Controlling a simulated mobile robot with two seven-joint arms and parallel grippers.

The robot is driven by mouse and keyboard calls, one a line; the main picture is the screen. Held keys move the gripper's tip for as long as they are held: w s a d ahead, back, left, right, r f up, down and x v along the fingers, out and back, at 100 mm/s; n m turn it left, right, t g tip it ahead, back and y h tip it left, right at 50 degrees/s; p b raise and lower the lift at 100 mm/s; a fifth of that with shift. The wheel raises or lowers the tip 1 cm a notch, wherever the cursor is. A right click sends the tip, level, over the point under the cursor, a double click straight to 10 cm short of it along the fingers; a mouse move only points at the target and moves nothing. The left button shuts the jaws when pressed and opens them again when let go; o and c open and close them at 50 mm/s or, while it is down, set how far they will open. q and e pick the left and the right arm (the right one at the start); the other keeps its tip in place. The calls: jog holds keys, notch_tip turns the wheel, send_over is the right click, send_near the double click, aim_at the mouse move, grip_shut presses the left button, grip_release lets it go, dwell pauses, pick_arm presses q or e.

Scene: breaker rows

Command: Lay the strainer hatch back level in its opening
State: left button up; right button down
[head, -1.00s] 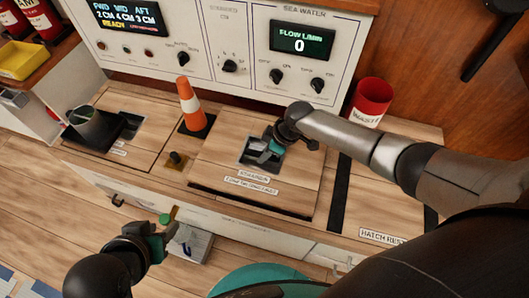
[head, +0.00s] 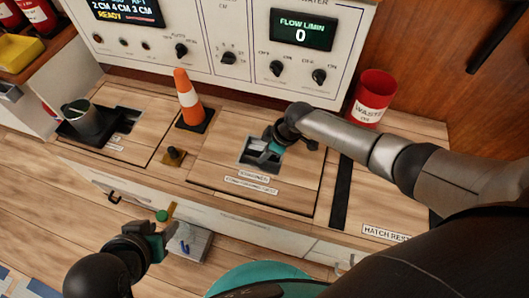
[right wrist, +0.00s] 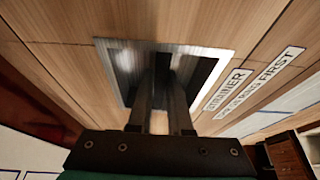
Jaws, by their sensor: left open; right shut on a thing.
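The strainer hatch (head: 215,160) is a square wood-look panel with a metal-framed recessed grip and a label. It lies about level with the surrounding top, a thin dark line along its right and front edges. My right gripper (head: 266,154) reaches down into the recess and is shut on the grip there. In the right wrist view, the fingers (right wrist: 160,95) go into the recess of the hatch (right wrist: 200,32); the grip bar is hidden by them. My left gripper (head: 160,243) is open and empty, in front of the bench, away from the hatch.
An orange cone (head: 187,98) stands behind the hatch's left corner. A black knob (head: 174,154) is on a brass plate at its left. A red waste bin (head: 373,97) stands at the back right. A grey cup (head: 85,120) stands at the left hatch. The control panel borders the back.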

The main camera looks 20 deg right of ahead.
jog(key=shift+w+a+f+b, duration=0.1)
jog(key=shift+w+f+b, duration=0.1)
jog(key=shift+f+b, duration=0.25)
jog(key=c, duration=0.8)
grip_release()
jog(key=shift+s, duration=0.1)
jog(key=shift+o, duration=0.2)
jog(key=shift+s+f, duration=0.2)
jog(key=shift+s, duration=0.05)
jog(key=p+v, duration=0.9)
jog(key=v, duration=0.6)
jog(key=shift+w+r+p, duration=0.2)
jog(key=shift+r+p, duration=0.1)
jog(key=shift+p, duration=0.05)
